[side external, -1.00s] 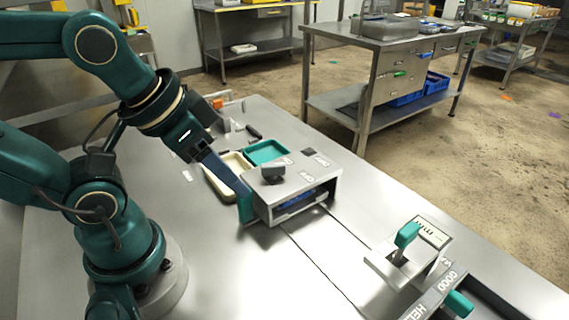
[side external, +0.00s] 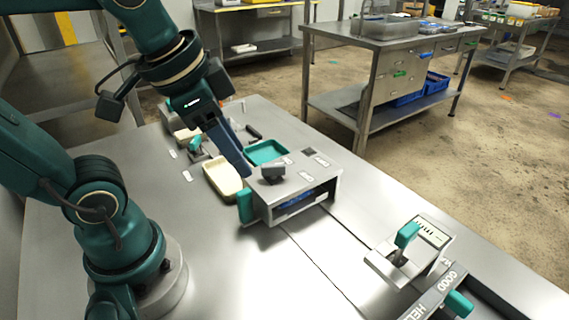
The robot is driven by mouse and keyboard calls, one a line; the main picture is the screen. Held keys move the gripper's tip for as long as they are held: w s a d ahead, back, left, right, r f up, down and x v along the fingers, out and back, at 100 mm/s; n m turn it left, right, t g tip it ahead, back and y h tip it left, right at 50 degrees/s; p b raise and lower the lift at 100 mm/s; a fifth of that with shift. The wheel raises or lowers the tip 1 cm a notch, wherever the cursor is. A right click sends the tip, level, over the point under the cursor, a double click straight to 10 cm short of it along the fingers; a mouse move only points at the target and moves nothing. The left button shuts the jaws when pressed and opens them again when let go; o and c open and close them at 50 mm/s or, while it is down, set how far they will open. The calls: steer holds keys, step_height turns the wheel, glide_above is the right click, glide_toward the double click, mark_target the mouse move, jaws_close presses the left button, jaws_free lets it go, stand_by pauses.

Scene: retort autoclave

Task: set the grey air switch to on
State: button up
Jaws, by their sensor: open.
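The grey air switch (side external: 273,173) is a dark grey knob on top of a small steel box (side external: 300,184). Small white labels lie around it, too small to read surely, so I cannot tell its setting. My gripper (side external: 243,171) points down and right, with its blue fingers just left of the switch, over the box's left edge. It is open and holds nothing that I can see. The gap between the fingers is hidden from this side, and I cannot tell whether they touch the box.
A teal handle (side external: 245,207) sits at the box's left front. A cream tray (side external: 222,180) and a teal tray (side external: 266,152) lie behind. A bracket with a teal lever (side external: 407,235) stands to the right. The steel table (side external: 240,270) is clear in front.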

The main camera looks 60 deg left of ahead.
mark_target(273, 164)
steer(key=w+a+f+g, duration=0.1)
steer(key=w, duration=0.2)
steer(key=w+a+m+g, duration=0.1)
steer(key=w+a+g, duration=0.1)
steer(key=w, duration=0.1)
steer(key=w+a+f+m+g, duration=0.1)
steer(key=w+a, duration=0.1)
steer(key=w, duration=0.1)
steer(key=shift+w+f, duration=0.2)
steer(key=shift+f, duration=0.15)
steer(key=shift+a+f+g, duration=0.1)
steer(key=shift+f+g, duration=0.2)
steer(key=shift+f, duration=2.6)
jaws_close()
